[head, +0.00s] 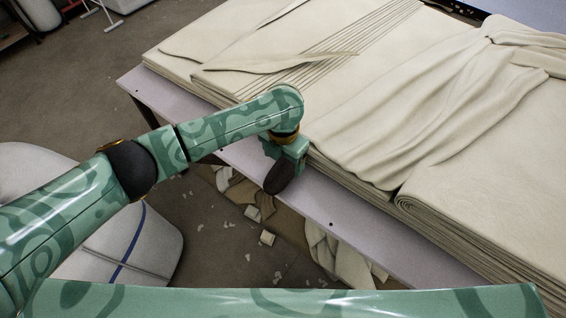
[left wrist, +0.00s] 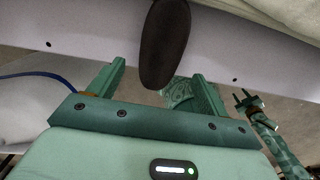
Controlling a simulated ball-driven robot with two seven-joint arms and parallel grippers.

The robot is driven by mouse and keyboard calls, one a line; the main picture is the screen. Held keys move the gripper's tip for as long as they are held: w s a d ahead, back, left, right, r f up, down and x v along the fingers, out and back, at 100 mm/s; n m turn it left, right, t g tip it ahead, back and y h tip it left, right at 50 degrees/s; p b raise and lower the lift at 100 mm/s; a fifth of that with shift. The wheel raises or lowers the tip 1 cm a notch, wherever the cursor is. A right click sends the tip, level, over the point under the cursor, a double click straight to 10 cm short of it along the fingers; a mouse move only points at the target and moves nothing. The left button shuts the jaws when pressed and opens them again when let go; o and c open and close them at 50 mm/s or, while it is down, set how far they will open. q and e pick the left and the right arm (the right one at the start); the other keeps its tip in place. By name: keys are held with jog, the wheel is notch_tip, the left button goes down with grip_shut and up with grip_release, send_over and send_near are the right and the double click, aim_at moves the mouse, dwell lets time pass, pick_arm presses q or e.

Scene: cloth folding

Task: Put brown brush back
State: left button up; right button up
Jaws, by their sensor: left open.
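The brown brush (head: 278,178) is a dark oval at the near edge of the pale table (head: 335,215), beside the cloth stack. My left gripper (head: 289,157) is right at it in the head view and hides part of it. In the left wrist view the brush (left wrist: 166,42) lies ahead of my open left gripper (left wrist: 158,70), its rounded end close to the space between the fingertips. I cannot tell whether the fingers touch it. My right gripper is outside the head view; a small two-pronged end (left wrist: 243,97) at the right of the left wrist view looks like it.
Stacks of folded cream cloth (head: 470,190) cover most of the table. A narrow bare strip runs along the near edge. Cloth scraps (head: 342,255) lie below the table. A white rounded object with a blue stripe (head: 150,240) stands at the lower left.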

aim_at(283, 170)
pick_arm(q)
notch_tip(283, 170, up, 8)
jog(key=p, duration=0.2)
dwell(0.4)
